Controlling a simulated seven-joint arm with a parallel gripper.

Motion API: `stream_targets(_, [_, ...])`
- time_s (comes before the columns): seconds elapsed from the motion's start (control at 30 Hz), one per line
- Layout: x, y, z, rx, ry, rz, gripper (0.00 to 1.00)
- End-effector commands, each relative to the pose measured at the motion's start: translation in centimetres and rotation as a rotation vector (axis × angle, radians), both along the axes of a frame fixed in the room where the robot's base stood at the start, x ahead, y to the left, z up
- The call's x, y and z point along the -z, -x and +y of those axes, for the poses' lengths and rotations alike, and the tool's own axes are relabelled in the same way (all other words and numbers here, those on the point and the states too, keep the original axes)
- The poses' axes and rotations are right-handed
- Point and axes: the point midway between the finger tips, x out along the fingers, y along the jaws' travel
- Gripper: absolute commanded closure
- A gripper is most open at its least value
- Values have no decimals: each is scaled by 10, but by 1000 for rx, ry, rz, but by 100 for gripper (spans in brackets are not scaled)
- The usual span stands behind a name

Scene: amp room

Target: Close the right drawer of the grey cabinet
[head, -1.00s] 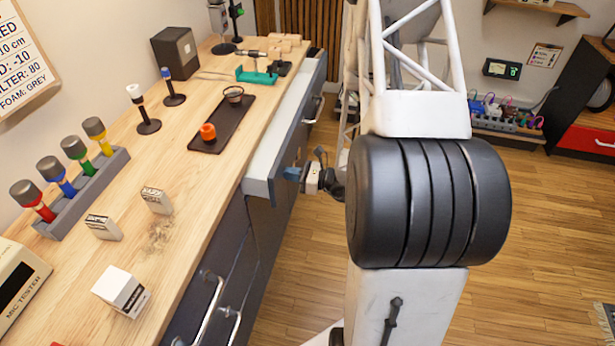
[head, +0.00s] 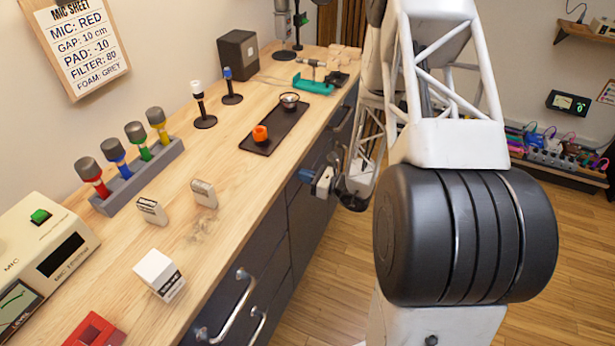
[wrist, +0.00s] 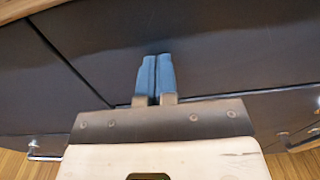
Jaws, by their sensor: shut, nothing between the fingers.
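The right drawer (head: 318,154) of the dark grey cabinet is the far one under the wooden worktop. Its front looks flush with the cabinet, and no drawer interior shows. My gripper (head: 304,175) is at the near end of this drawer front, its blue fingers pointing at it. In the wrist view the fingers (wrist: 156,75) are shut together with nothing between them. The dark front panel (wrist: 225,62) fills the view ahead of them; I cannot tell whether the tips touch it.
Nearer drawers with silver handles (head: 233,305) sit flush at the lower left. The worktop (head: 225,235) holds a dark tray (head: 268,138), small boxes and a rack of coloured microphones (head: 140,175). Wooden floor (head: 305,310) lies open beside the cabinet.

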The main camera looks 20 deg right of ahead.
Motion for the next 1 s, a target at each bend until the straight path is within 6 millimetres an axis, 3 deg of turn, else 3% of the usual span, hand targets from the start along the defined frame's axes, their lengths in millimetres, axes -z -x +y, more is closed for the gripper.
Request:
stream_targets(0.47, [-2, -5, 2, -10, 6, -6, 100])
stream_targets(1.0, [-1, 35, -36, 1, 1, -2, 100])
